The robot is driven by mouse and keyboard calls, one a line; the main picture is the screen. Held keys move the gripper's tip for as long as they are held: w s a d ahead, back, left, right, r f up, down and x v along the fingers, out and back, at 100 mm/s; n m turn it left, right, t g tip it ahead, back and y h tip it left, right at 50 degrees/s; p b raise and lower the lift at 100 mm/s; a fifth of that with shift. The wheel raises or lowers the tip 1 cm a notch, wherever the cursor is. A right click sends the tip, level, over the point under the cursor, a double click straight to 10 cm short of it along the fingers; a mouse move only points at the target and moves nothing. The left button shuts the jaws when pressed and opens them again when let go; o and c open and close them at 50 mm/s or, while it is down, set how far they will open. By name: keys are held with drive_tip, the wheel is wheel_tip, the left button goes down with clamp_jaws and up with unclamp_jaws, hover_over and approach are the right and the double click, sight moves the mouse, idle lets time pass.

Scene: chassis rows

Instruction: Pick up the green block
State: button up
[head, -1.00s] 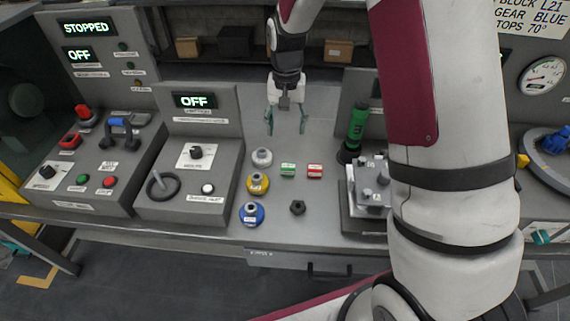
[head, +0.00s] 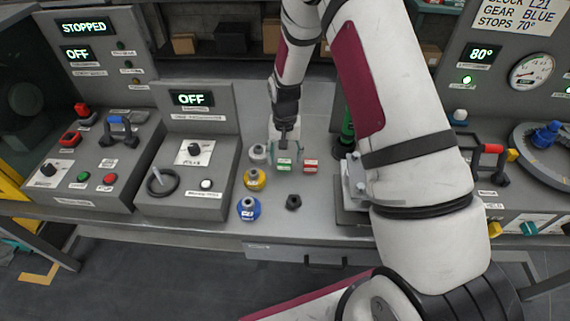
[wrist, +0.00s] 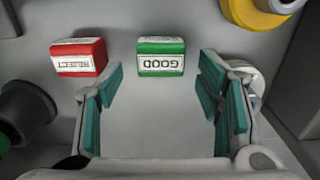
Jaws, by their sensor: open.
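The green block (head: 283,164) lies on the grey bench top, with a white label that reads GOOD in the wrist view (wrist: 161,57). My gripper (head: 285,152) is low over the bench at the green block. In the wrist view my open gripper (wrist: 162,95) has its teal fingertips apart and nothing between them. The green block sits just beyond the fingertips, roughly centred between them. Whether the fingertips touch the bench cannot be told.
A red block (head: 310,166) labelled REJECT (wrist: 79,57) lies close beside the green one. White (head: 258,153), yellow (head: 255,179) and blue (head: 248,208) round pieces stand to the left. A dark nut-like piece (head: 293,202) lies in front. A green cylinder (head: 346,130) stands to the right.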

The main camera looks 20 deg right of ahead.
drive_tip(key=shift+f, duration=0.55)
drive_tip(key=c, duration=1.2)
drive_tip(key=shift+r, duration=0.1)
